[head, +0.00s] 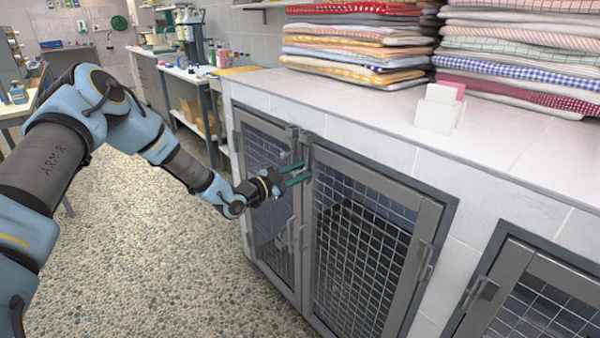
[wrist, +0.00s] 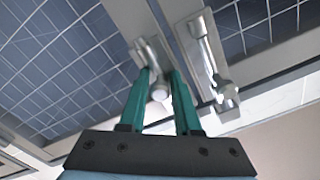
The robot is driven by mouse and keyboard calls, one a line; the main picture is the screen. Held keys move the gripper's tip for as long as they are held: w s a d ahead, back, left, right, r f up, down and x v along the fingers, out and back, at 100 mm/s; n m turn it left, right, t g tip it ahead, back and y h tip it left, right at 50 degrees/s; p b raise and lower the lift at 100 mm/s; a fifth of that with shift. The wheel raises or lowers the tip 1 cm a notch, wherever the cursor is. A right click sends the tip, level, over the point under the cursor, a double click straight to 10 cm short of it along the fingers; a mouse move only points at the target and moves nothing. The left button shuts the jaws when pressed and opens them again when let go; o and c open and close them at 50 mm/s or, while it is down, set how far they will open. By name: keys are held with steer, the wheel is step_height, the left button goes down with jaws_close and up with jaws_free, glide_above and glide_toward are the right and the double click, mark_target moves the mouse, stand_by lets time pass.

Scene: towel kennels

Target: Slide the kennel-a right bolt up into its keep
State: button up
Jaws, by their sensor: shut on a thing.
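Kennel-a is the low double-door kennel with grey frames and wire mesh. Its right door (head: 362,245) and left door (head: 265,190) are both closed. The right bolt (head: 308,152) is a small metal bolt at the top of the right door's inner edge; its plate (wrist: 142,48) shows in the wrist view. My gripper (head: 304,172) reaches it from the left, its teal fingers (wrist: 160,76) shut on the bolt's knob, which shows between them. The fingers partly hide the bolt, and I cannot tell whether its rod is in the keep.
The left door's bolt (wrist: 207,55) is close beside my fingers. Lower bolts (head: 293,235) sit on the same doors. Another kennel door (head: 520,300) is at the right. Folded towels (head: 355,40) and a white holder (head: 438,112) stand on the counter. The pebbled floor is clear.

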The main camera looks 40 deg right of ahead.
jaws_close()
stand_by(0.9)
